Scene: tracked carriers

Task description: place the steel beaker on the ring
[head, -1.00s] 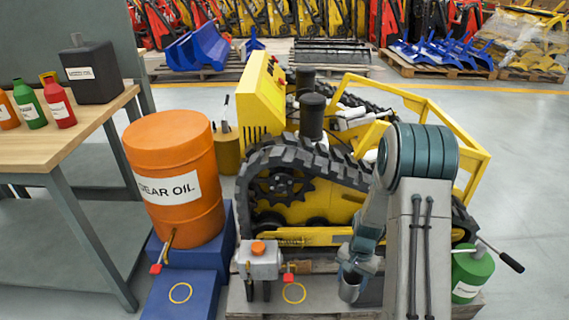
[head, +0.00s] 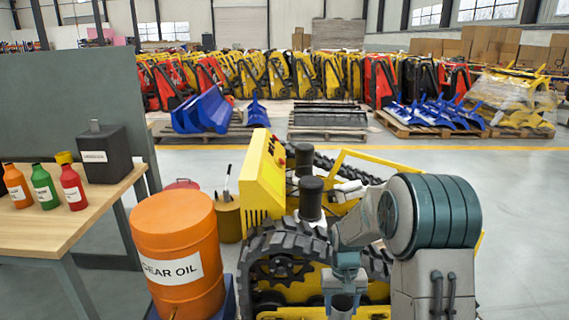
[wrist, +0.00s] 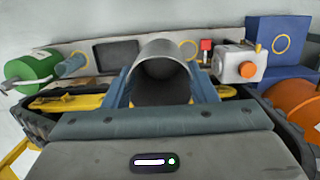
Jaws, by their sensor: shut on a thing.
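The steel beaker (wrist: 165,68) is a grey metal cup between the two blue-grey fingers of my gripper (wrist: 163,95) in the wrist view. My gripper is shut on it. In the head view, my gripper (head: 345,282) holds the beaker (head: 341,304) at the bottom edge, in front of the tracked carrier. One yellow ring (wrist: 191,46) lies on the grey surface beyond the beaker, partly hidden by its rim. Another yellow ring (wrist: 283,44) is on the blue step (wrist: 262,30). Neither ring shows in the head view now.
The white box with an orange knob (wrist: 240,65) and a red-handled tap (wrist: 206,46) stand right of the nearer ring. A green canister (wrist: 30,66) is at left. The yellow tracked carrier (head: 262,185) and orange gear oil drum (head: 178,232) stand close by.

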